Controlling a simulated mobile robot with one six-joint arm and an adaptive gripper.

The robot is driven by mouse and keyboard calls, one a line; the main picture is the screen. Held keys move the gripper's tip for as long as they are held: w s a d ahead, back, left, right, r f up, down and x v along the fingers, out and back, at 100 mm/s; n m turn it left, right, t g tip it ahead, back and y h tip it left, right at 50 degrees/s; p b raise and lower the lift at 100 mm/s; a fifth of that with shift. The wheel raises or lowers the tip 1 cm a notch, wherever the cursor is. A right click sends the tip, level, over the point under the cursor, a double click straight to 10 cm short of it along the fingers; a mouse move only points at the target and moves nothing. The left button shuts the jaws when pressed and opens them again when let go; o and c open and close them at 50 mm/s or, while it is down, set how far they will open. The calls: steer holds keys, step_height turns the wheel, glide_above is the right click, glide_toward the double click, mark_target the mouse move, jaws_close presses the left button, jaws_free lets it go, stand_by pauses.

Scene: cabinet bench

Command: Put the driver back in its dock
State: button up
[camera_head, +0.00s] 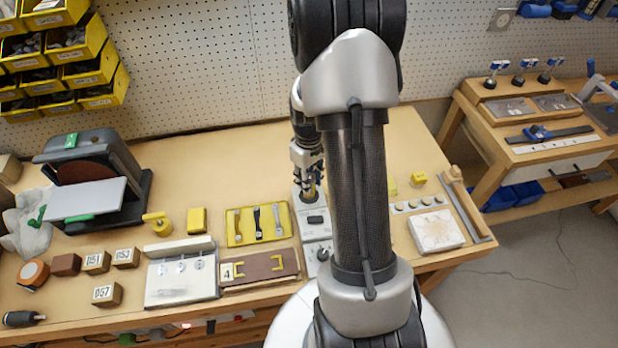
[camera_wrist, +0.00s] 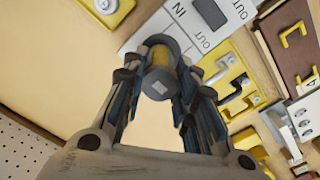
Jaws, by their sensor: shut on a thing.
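My gripper (camera_head: 309,180) is shut on the driver, a dark grey cylinder with a yellow band. The driver (camera_wrist: 158,84) stands between the two fingers in the wrist view, its flat grey end facing the camera. The dock (camera_head: 316,219) is a pale panel with a dark rectangle, at the middle of the bench, just below the gripper in the head view. In the wrist view the dock (camera_wrist: 190,24) bears the letters IN and OUT. A grey round rim surrounds the driver's far end at the dock's edge. I cannot tell whether the driver is seated or above it.
A yellow tray (camera_head: 247,240) with several metal pieces lies left of the dock, and a brown board (camera_head: 260,281) lies in front of it. A white square plate (camera_head: 436,230) lies to the right. The bench behind the dock is mostly clear. My arm hides part of the bench.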

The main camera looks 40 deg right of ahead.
steer(key=shift+f+b, duration=0.4)
steer(key=shift+f, duration=0.25)
stand_by(0.6)
steer(key=o, duration=1.2)
steer(key=shift+c, duration=0.2)
steer(key=shift+o, duration=1.2)
steer(key=shift+r+p, duration=2.7)
steer(key=shift+r, duration=0.8)
